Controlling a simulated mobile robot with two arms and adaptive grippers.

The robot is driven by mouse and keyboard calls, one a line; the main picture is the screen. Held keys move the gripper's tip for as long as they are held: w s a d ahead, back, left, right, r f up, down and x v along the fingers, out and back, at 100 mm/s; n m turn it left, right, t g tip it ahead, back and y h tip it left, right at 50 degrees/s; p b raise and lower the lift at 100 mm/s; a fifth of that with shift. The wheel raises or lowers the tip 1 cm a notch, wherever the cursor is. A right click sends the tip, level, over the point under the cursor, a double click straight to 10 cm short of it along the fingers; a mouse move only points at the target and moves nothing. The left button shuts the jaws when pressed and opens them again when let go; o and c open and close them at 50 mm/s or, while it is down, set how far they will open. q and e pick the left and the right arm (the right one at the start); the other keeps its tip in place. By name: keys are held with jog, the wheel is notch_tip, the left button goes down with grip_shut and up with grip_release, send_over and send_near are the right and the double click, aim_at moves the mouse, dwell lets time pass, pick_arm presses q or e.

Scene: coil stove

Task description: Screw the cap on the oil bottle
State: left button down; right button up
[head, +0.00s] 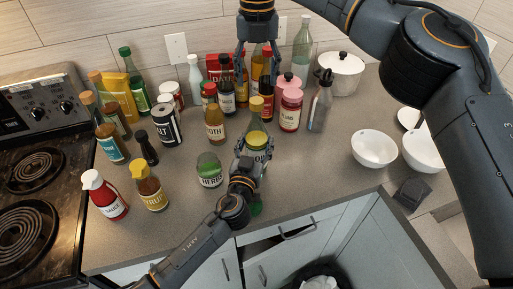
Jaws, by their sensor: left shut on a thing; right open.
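My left gripper (254,148) is shut on a greenish bottle (257,140), which appears to be the oil bottle. It holds the bottle roughly upright near the counter's front edge. The bottle has a pale label, and a tan top that looks like its cap (256,103). I cannot tell whether this cap is seated on the neck. The gripper and wrist hide part of the bottle; a green part shows below them. My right gripper (257,62) is open, above and behind the bottle, in front of the back-row bottles. It appears empty.
Several sauce and spice bottles crowd the counter (300,190) behind and left. A herbs jar (209,170) stands close left of my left gripper. White bowls (374,148) and a white pot (341,72) are at right. The stove (35,190) is far left. Counter space right of the bottle is clear.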

notch_tip(320, 180, up, 6)
jog(key=shift+f, duration=0.2)
pick_arm(q)
jog(key=shift+c, duration=1.5)
grip_release()
jog(key=v, duration=1.2)
